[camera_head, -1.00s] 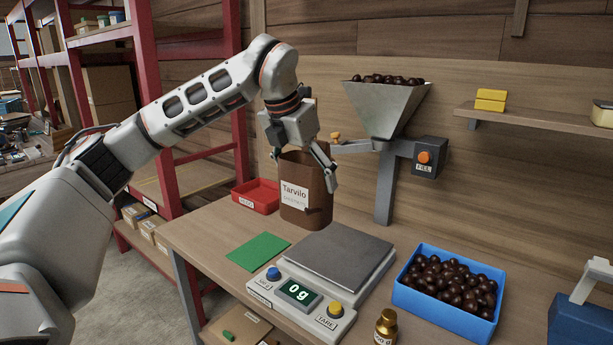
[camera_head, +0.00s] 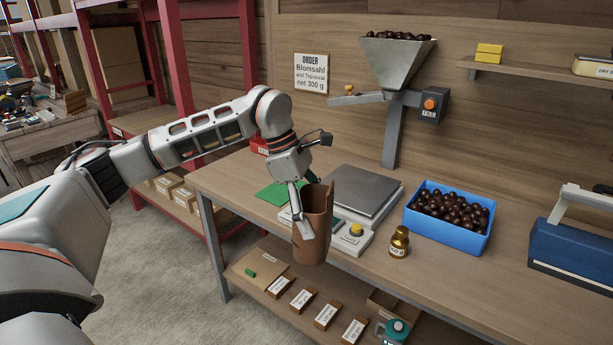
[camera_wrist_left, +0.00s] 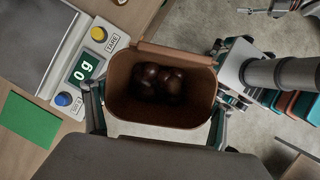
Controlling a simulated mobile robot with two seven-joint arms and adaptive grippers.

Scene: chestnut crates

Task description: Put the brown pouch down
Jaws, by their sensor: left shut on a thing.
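My left gripper (camera_head: 306,210) is shut on the brown pouch (camera_head: 316,235). The pouch is upright and open at the top, held in the air just off the front edge of the bench, before the scale. In the left wrist view the pouch (camera_wrist_left: 188,120) sits between the fingers of the left gripper (camera_wrist_left: 158,115), with a few dark chestnuts (camera_wrist_left: 165,80) at its bottom. The scale (camera_head: 362,190) has a bare plate, and its display (camera_wrist_left: 84,68) reads 0 g.
A green mat (camera_head: 272,194) lies left of the scale. A brass weight (camera_head: 399,243) and a blue crate (camera_head: 440,242) of chestnuts stand to its right. A hopper (camera_head: 396,62) is behind it. A blue device (camera_head: 565,248) is at far right. A lower shelf (camera_head: 245,285) holds boxes.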

